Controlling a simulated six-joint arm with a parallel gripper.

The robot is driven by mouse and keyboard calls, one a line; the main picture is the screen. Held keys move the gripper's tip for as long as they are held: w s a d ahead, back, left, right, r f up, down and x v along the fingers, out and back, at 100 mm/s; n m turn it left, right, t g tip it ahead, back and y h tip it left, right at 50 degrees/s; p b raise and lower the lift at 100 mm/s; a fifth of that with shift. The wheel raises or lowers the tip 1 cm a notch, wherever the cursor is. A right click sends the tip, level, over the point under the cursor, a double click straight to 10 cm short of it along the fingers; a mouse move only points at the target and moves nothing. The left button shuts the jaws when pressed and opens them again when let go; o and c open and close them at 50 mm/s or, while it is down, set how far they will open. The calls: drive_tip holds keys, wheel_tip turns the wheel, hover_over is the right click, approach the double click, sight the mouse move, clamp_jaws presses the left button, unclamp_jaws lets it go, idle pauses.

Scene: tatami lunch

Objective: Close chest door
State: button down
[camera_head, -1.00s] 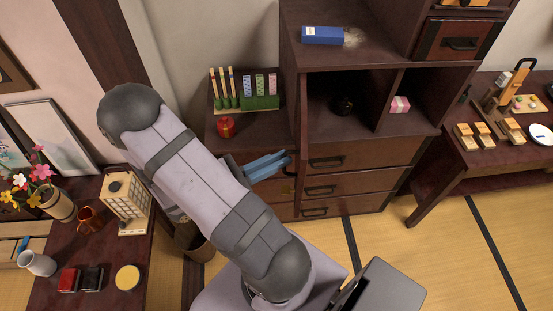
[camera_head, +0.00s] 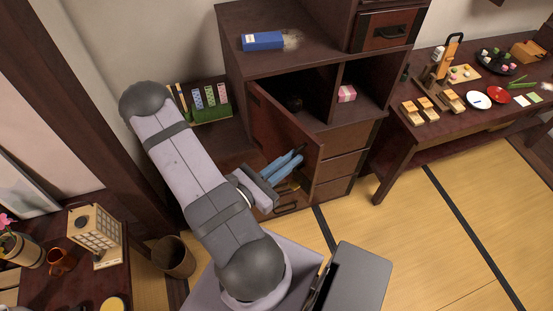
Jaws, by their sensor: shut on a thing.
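The dark wood chest (camera_head: 262,70) stands against the back wall in the head view. Its door (camera_head: 280,122) is hinged at the left and stands partly open, angled out toward me, so the compartment behind it shows in part. My gripper (camera_head: 297,157) has blue fingers and is at the lower part of the door's outer face, near its free edge. It is shut on the door. The exact spot between the fingertips is too small to make out.
A blue box (camera_head: 262,41) lies on top. Drawers (camera_head: 345,138) are below right. A basket (camera_head: 174,256) and a lamp (camera_head: 95,236) stand left. Tatami is clear at right.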

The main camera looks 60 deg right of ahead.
drive_tip(key=shift+s+d+f, duration=0.1)
drive_tip(key=shift+s+d, duration=0.25)
drive_tip(key=shift+s, duration=0.5)
drive_tip(key=c, duration=2.2)
unclamp_jaws()
drive_tip(key=o, duration=0.3)
drive_tip(key=shift+s+a, duration=0.1)
drive_tip(key=shift+s, duration=0.05)
drive_tip(key=shift+o, duration=0.2)
drive_tip(key=shift+w, duration=0.2)
drive_tip(key=shift+w, duration=0.1)
